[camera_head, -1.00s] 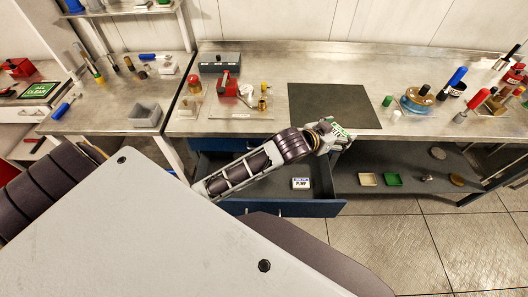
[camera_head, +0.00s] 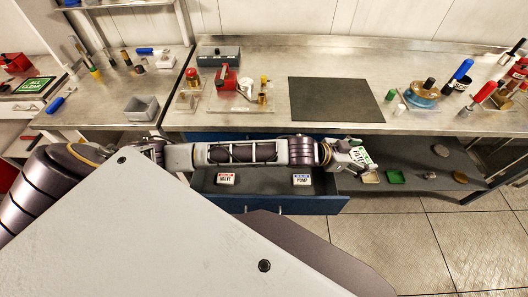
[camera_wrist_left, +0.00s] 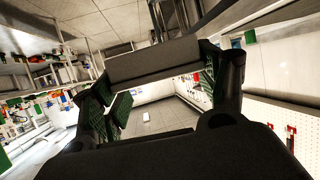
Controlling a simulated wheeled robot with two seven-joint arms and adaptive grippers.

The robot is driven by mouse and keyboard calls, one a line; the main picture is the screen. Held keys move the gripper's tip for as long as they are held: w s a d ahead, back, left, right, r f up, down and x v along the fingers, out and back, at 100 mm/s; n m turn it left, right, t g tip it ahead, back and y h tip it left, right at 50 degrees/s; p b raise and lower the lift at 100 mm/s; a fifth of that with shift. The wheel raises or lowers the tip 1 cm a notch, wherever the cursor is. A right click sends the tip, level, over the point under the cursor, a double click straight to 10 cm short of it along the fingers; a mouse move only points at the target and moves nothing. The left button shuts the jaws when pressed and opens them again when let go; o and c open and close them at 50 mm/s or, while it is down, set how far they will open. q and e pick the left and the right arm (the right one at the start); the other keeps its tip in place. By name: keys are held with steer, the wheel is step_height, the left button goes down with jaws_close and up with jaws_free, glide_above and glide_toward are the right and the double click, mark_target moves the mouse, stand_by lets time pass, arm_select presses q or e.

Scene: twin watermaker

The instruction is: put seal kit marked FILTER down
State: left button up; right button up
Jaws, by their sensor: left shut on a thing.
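My left gripper (camera_head: 349,153) is shut on a white seal kit (camera_head: 360,157) with a green label. The letters that show fit FILTER, but they are small and tilted. The gripper holds the kit in front of the bench's front edge, to the right of the open blue drawer (camera_head: 310,207). My right gripper is not in view.
The drawer holds a red-labelled VALVE kit (camera_head: 226,178) and a blue-labelled PUMP kit (camera_head: 301,179), with bare floor between. A dark mat (camera_head: 335,100) on the bench is clear.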

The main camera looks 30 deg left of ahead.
arm_select(q)
steer(key=s+a+f+m+g+h+b, duration=0.15)
steer(key=a+f, duration=0.25)
steer(key=f, duration=0.4)
steer(key=s+a+f+m+g+h+b, duration=0.1)
steer(key=s+a+f+m+g+b, duration=0.15)
steer(key=f, duration=0.45)
steer(key=a+f+b, duration=0.2)
steer(key=a+f, duration=0.2)
steer(key=a, duration=0.7)
steer(key=s+a+f+n+t+b, duration=0.1)
steer(key=a+f, duration=0.3)
steer(key=a, duration=0.7)
steer(key=shift+s+f+t+b, duration=0.2)
steer(key=shift+f+t+b, duration=0.15)
steer(key=shift+b, duration=0.35)
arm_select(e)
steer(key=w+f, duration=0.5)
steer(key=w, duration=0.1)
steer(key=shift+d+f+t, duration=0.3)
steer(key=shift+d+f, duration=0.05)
arm_select(q)
steer(key=shift+f, duration=0.1)
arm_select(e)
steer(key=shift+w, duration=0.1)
